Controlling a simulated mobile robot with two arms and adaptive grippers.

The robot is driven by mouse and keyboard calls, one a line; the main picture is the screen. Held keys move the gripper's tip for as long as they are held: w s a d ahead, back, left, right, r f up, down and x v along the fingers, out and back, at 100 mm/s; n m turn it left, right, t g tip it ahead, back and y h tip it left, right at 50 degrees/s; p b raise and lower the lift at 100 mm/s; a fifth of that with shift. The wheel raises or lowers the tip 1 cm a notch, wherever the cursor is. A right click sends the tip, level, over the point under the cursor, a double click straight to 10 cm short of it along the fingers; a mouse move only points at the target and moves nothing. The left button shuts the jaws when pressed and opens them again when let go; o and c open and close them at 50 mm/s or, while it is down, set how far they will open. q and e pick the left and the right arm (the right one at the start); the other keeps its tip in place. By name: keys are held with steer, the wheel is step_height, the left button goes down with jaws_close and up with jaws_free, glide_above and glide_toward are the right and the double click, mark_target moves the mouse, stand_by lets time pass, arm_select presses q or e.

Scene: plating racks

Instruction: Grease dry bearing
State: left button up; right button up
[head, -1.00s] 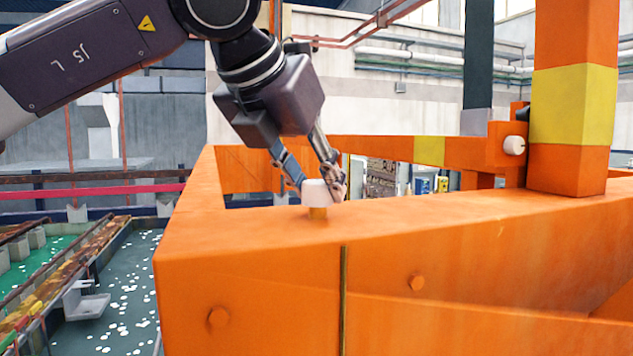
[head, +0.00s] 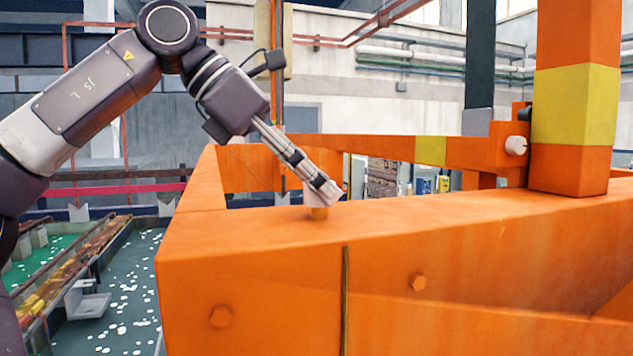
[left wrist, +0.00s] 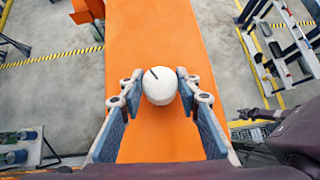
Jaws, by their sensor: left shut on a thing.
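My left gripper (head: 326,192) reaches down from the left to the top of the orange beam (head: 420,225). Its fingers are shut on a white rounded cap (left wrist: 159,85) with a short dark line on its top. In the left wrist view the cap lies between both fingertips. A second white knob (head: 516,145) sits on an orange bracket at the right. I cannot make out which part is the dry bearing.
A thick orange post with a yellow band (head: 572,105) rises at the right. A rear orange rail (head: 390,149) runs behind the beam. A green-floored trough with white flecks (head: 125,290) lies at the lower left. The beam's top is clear to the right of the stub.

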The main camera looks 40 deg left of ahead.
arm_select(q)
steer(key=m+g+h, duration=0.1)
steer(key=m, duration=0.1)
steer(key=m+g+h, duration=0.1)
steer(key=m+g, duration=0.1)
steer(key=m, duration=0.1)
steer(key=shift+w+a+m+h, duration=0.1)
steer(key=shift+w+m+h, duration=0.05)
steer(key=shift+m+h, duration=0.2)
steer(key=shift+m+g+h, duration=0.55)
steer(key=shift+m+g, duration=0.85)
steer(key=shift+m, duration=0.45)
